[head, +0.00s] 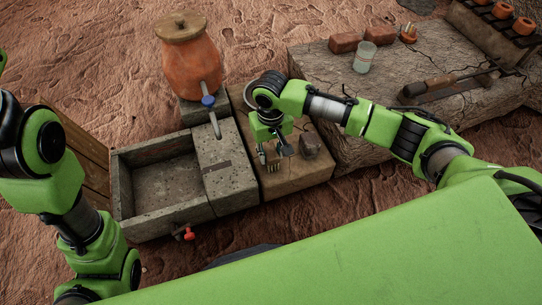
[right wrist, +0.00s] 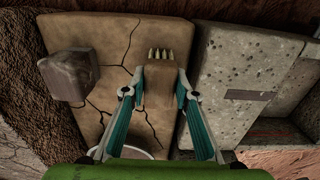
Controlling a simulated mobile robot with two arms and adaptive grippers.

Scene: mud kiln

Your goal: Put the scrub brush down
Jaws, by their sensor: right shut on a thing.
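The scrub brush (right wrist: 160,82) is a brown block with pale bristles at its far end in the right wrist view. My right gripper (right wrist: 160,90) is shut on it, one finger on each side. In the head view my right gripper (head: 272,150) points down over the cracked tan slab (head: 302,177), and the brush (head: 272,166) shows only small beneath it. The slab also lies below the brush in the wrist view (right wrist: 115,30). I cannot tell whether the brush touches the slab. Links of my left arm show at the left, but its gripper does not.
A brown block (head: 309,145) sits on the slab beside the gripper. A stone basin (head: 122,190) with a red tap (head: 189,233) lies left. A clay pot (head: 188,62) stands behind. The stone ledge (head: 320,62) holds bricks (head: 345,42), a glass (head: 364,57) and tools.

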